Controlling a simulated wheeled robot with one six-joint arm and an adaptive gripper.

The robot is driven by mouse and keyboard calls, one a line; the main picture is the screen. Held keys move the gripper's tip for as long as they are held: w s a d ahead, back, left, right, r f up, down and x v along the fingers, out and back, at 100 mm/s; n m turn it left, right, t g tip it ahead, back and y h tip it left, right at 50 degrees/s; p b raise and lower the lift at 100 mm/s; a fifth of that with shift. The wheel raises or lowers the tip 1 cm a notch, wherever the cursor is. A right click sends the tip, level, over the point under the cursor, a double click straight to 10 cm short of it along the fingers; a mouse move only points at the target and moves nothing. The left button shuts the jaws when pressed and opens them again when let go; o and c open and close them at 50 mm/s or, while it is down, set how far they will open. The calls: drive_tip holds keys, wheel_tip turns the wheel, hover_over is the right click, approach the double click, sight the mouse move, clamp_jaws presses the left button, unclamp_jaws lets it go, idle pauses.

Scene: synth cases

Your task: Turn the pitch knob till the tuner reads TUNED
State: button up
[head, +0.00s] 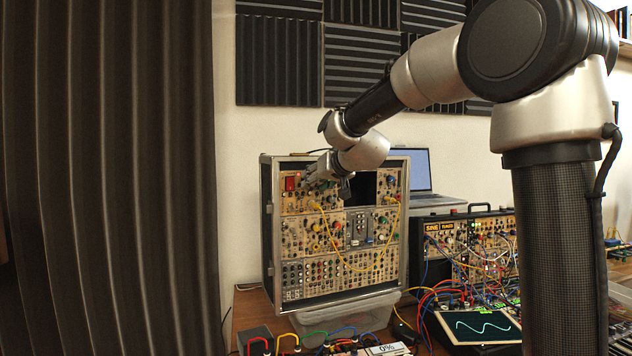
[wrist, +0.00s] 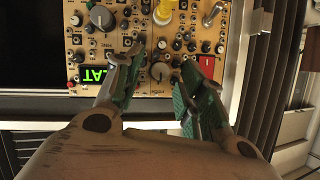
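In the head view my gripper (head: 326,180) is at the top row of the upright module case (head: 268,235) and hides the knob and that display.
A dark empty slot (head: 362,188) is beside the gripper. Yellow cables (head: 345,262) hang across the case. A laptop (head: 422,170) stands behind.

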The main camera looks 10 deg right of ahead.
drive_tip(key=shift+c, duration=0.2)
clamp_jaws()
drive_tip(key=shift+d+f+m+y, duration=0.1)
drive_tip(key=shift+d+m+y, duration=0.05)
drive_tip(key=shift+m+y, duration=0.55)
drive_tip(key=shift+d+f+m+y, duration=0.1)
drive_tip(key=shift+m+y, duration=0.3)
drive_tip(key=shift+m, duration=0.5)
drive_tip(key=shift+o, duration=0.2)
unclamp_jaws()
